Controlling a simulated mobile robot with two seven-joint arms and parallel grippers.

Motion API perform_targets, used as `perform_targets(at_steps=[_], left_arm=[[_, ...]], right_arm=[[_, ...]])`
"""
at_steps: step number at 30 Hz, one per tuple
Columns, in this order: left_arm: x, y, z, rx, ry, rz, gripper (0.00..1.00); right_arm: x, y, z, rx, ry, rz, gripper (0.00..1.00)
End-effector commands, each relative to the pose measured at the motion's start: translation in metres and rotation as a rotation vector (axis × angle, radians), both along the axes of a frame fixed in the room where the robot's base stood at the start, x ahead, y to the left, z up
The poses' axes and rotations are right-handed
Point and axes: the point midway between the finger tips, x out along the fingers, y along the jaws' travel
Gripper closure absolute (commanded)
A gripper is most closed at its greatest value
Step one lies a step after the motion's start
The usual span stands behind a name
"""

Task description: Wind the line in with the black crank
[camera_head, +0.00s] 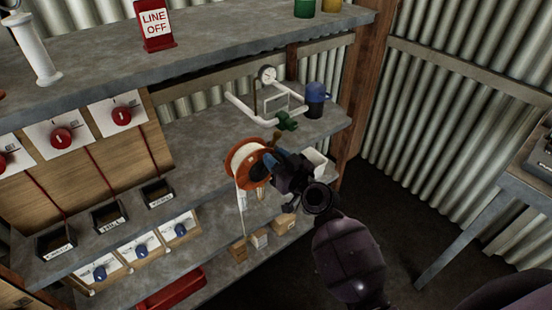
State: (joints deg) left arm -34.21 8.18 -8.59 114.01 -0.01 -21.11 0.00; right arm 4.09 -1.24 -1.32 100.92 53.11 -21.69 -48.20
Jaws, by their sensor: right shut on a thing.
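An orange reel (237,159) wound with white line (246,154) is mounted at the middle shelf. A length of line hangs down from it on the left. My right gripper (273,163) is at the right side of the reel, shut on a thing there. The gripper hides most of that spot, and the black crank shows only as a dark part at the reel's hub. My left gripper is not in view.
White pipework with a gauge (267,74) and a green valve (287,121) stands behind the reel. A blue-topped container (316,98) is to its right. Small boxes (284,223) sit below. A wooden post (366,80) bounds the shelves; a table (500,185) stands far right.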

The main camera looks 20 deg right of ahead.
Motion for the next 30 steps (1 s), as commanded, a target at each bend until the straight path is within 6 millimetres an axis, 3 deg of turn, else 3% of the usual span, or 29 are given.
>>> perform_targets(at_steps=[17,30], left_arm=[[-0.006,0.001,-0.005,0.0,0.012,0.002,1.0],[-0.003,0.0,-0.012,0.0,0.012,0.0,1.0]], right_arm=[[0.0,-0.008,-0.008,0.041,0.026,-0.009,1.0],[0.005,-0.022,-0.025,0.331,0.136,-0.011,1.0]])
